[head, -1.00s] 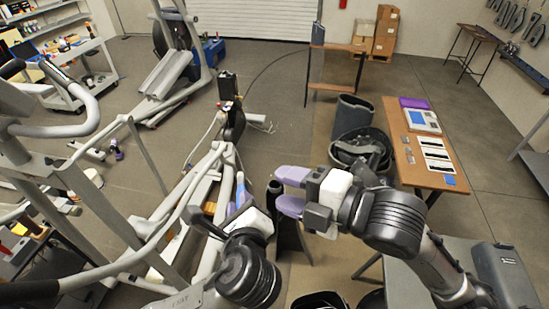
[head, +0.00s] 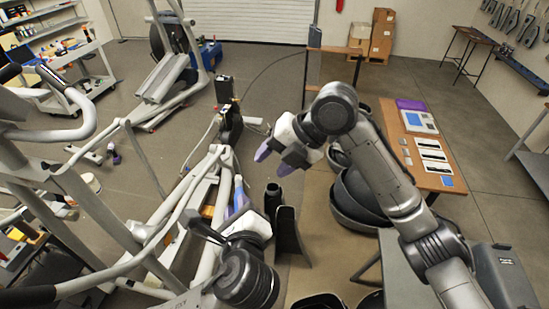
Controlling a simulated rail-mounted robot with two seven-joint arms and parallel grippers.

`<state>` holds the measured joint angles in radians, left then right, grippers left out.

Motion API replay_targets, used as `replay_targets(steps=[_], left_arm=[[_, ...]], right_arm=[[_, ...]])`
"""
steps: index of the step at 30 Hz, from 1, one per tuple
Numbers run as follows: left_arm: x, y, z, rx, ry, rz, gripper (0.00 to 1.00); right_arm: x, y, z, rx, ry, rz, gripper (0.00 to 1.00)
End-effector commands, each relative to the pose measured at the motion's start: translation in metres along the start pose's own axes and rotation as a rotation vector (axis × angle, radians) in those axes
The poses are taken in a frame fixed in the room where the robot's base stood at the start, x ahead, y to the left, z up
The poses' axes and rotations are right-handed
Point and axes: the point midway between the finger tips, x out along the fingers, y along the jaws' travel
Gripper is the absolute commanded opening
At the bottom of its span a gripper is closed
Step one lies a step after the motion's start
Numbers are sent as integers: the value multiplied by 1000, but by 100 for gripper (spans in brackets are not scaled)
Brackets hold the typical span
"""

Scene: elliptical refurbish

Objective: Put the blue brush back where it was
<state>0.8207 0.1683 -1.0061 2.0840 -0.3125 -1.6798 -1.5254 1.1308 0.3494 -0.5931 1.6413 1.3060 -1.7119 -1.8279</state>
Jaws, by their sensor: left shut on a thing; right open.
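My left gripper (head: 237,206) is low in the middle of the head view, over the frame of the grey exercise machine (head: 205,200). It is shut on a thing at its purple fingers. A small blue patch there looks like the blue brush (head: 239,189), mostly hidden by the fingers and the white gripper body. A thin dark rod sticks out to the left of this gripper. My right gripper (head: 270,160) is higher and to the right, with its purple fingers apart and empty, pointing down-left above the floor.
A dark cylinder (head: 273,199) and a dark upright panel (head: 289,238) stand just right of my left gripper. Black tubs (head: 352,205) stand beneath my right arm. A wooden table (head: 408,150) with papers is at the right. Open floor (head: 270,100) lies behind.

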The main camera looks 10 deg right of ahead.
Motion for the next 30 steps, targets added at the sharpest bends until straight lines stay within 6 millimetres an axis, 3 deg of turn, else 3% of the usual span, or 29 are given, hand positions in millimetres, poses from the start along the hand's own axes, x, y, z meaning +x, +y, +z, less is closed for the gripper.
replay_targets(steps=[5, 21, 30], left_arm=[[0, 0, 0, 0, 0, 0, 0], [0, 0, 0, 0, 0, 0, 0], [0, 0, 0, 0, 0, 0, 0]], right_arm=[[13, 0, 0, -30, 1, 0, 49], [96, 0, 0, -29, 1, 2, 49], [117, 1, 0, -29, -1, 3, 49]])
